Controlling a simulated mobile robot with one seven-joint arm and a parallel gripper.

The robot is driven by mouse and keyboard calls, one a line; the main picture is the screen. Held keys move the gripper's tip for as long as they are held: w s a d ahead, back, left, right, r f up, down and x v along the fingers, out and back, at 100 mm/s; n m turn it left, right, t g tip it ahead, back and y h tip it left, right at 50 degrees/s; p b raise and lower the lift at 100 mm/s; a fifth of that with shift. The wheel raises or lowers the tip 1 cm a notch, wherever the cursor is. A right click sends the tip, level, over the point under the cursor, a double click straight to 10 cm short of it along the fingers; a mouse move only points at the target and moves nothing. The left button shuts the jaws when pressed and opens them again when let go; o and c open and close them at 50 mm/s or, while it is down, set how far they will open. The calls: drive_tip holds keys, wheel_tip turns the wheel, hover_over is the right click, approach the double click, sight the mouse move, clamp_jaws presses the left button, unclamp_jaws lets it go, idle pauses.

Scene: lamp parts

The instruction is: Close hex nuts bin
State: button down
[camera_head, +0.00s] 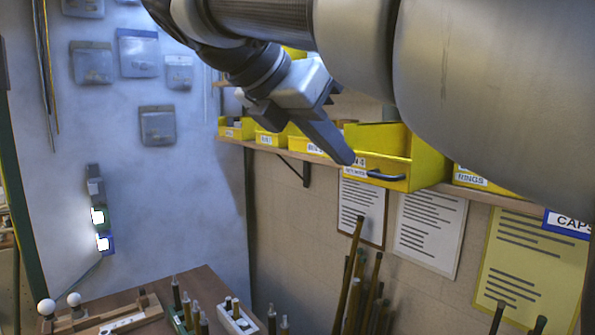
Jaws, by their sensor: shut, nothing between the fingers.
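A yellow bin with a dark bar handle (422,165) sits on the wall shelf and juts forward past the bins beside it. Its front label is partly covered, so I cannot read the full name; I take it for the hex nuts bin. My gripper (346,157) is shut and empty, pointing down and right. Its tip overlaps the left end of the bin's front, left of the handle. I cannot tell whether it touches the bin. The bin's contents are hidden.
More yellow bins (238,127) line the shelf to the left, and a rings bin (478,178) stands to the right. Papers (429,230) hang below the shelf. Upright rods (352,285) and a bench (200,285) with lamp parts are lower down. My arm blocks the upper right.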

drive_tip(key=r+x, duration=0.1)
drive_tip(key=x, duration=0.7)
drive_tip(key=shift+w+d, duration=0.4)
drive_tip(key=shift+r, duration=0.1)
